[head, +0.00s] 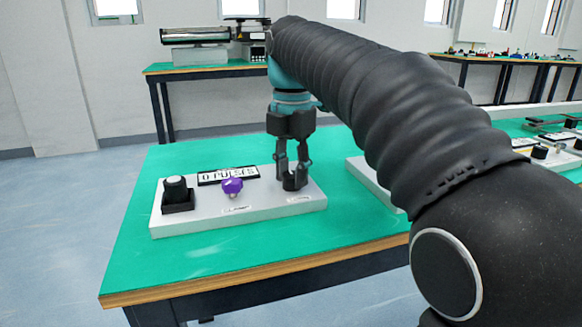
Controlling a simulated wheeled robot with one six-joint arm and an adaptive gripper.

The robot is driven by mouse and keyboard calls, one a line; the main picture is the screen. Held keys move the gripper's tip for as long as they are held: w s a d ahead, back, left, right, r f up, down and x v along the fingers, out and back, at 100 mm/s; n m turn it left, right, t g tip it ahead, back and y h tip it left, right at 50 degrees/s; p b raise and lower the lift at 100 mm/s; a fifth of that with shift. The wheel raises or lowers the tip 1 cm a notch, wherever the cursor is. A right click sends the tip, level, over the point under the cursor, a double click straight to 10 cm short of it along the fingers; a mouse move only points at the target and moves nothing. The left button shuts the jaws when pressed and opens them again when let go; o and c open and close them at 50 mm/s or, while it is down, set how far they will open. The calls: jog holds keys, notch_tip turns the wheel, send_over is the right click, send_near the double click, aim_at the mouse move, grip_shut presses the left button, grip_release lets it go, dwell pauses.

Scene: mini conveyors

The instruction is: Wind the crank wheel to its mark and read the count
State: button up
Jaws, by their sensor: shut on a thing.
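A pale panel (250,216) lies on the green table top. My gripper (292,181) points down over the panel's right end, with its fingers low and close to the surface. It is shut on what appears to be the crank wheel, which is dark and small here. The fingers hide most of it, so its mark and turn angle cannot be made out. The count display (228,175) stands along the panel's back edge and appears to read "0 PULSES". A purple knob (232,186) sits in front of the display, left of my gripper and apart from it.
A black block with a round push button (177,194) sits at the panel's left end. Another pale panel (372,182) lies to the right, partly behind my arm. The green table top (165,262) is clear in front of the panel.

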jog(key=m+p, duration=0.3)
jog(key=m, duration=0.1)
jog(key=shift+r+p, duration=0.15)
jog(key=shift+p, duration=0.15)
jog(key=m+p, duration=0.4)
jog(key=m, duration=0.2)
jog(key=m+p, duration=0.1)
jog(key=m, duration=0.3)
jog(key=shift+f+p, duration=0.25)
jog(key=shift+p, duration=0.1)
jog(key=m, duration=0.4)
jog(key=shift+m, duration=0.3)
jog(key=m, duration=0.4)
jog(key=shift+s+f, duration=0.1)
jog(key=m, duration=0.5)
jog(key=shift+m, duration=0.4)
jog(key=m, duration=0.5)
jog(key=shift+m, duration=2.8)
